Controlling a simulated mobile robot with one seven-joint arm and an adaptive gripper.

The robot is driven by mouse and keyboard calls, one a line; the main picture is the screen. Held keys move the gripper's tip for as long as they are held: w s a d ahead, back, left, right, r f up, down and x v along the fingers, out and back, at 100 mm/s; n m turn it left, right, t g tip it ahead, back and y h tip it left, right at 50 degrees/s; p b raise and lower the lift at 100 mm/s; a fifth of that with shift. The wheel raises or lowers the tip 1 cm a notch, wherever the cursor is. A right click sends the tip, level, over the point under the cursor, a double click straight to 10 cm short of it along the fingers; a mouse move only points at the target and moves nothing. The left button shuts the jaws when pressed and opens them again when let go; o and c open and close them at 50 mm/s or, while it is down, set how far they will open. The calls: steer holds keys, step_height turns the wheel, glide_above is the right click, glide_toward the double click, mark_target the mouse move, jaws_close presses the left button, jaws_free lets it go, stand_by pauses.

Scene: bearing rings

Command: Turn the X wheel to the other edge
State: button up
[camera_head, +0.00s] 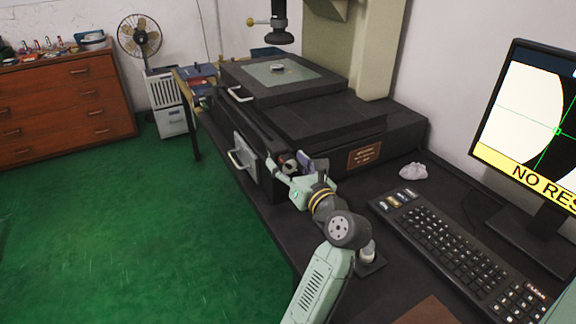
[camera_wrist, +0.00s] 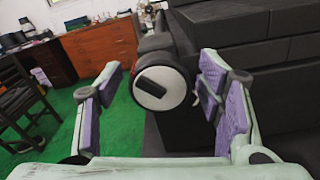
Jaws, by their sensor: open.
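The X wheel, a round knob with a pale face, a dark bar across it and a reddish rim, shows in the wrist view (camera_wrist: 150,92). In the head view the wheel (camera_head: 286,166) is small and partly hidden by my gripper, at the near front corner of the dark machine. My gripper (camera_wrist: 163,80) is open, with one purple-padded finger on each side of the wheel. The pads look apart from the rim. The monitor (camera_head: 530,115) shows a white field, a large black curved shape and a green crosshair, above a yellow "NO RES" banner cut off by the frame.
A ring (camera_head: 277,69) lies on the machine's glass stage (camera_head: 305,76) below the lens (camera_head: 280,25). Handles stick out of the machine's left side. The green floor at left is clear.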

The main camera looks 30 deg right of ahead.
steer(key=shift+c, duration=0.6)
steer(key=c, duration=1.1)
steer(key=shift+o, duration=0.2)
steer(key=shift+n, duration=0.3)
steer(key=shift+r+n+p, duration=0.1)
steer(key=shift+n+p, duration=0.7)
steer(key=shift+n, duration=0.2)
steer(key=n+p, duration=0.1)
steer(key=n, duration=0.7)
steer(key=shift+n, duration=1.8)
steer(key=shift+a, duration=0.1)
